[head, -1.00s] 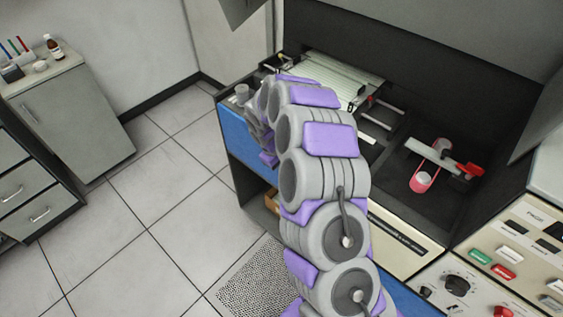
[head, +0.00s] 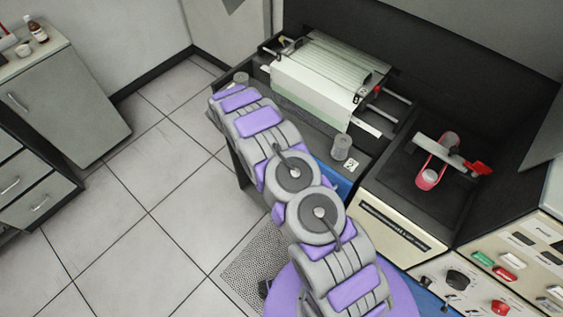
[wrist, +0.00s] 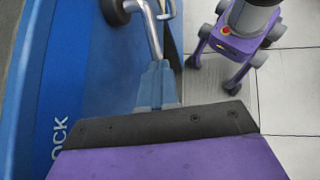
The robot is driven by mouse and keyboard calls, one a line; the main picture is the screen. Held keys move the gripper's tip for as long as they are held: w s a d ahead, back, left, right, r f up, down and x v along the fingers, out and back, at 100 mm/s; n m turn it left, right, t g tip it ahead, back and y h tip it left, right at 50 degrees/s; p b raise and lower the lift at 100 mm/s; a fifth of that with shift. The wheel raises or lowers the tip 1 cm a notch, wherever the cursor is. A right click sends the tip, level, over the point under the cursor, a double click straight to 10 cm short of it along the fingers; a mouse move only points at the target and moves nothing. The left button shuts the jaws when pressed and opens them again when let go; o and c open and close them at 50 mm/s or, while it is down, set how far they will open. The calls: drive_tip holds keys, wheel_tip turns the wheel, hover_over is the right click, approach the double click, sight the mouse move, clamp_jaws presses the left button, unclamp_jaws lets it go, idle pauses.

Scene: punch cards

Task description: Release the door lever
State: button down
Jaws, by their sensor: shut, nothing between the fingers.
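In the wrist view, a silver bent lever (wrist: 152,32) with a dark round end (wrist: 115,11) stands out from a blue door panel (wrist: 85,75). White letters "OCK" show on the panel. My gripper (wrist: 156,66) is shut and empty, with its tips at the lower end of the lever; I cannot tell whether they touch it. In the head view my arm reaches over to the left side of the cabinet, and its end, the gripper and the lever are hidden. A strip of blue panel (head: 343,185) shows beside my arm.
A printer (head: 323,80) with paper sits on the cabinet, beside a small grey cylinder (head: 341,146). A recessed tray with a red-handled part (head: 478,168) and a button console (head: 497,266) lie to the right. Tiled floor (head: 140,200) is open on the left.

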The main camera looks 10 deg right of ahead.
drive_tip(key=shift+g, duration=0.4)
drive_tip(key=shift+s+d+f, duration=0.25)
drive_tip(key=shift+s+f, duration=0.05)
drive_tip(key=shift+f, duration=0.25)
drive_tip(key=shift+s+d+f, duration=0.2)
drive_tip(key=shift+s+f, duration=0.1)
drive_tip(key=shift+f, duration=0.25)
drive_tip(key=shift+s+d+f, duration=0.25)
drive_tip(key=shift+s+f, duration=0.05)
drive_tip(key=shift+f, duration=0.25)
drive_tip(key=shift+s+f, duration=0.15)
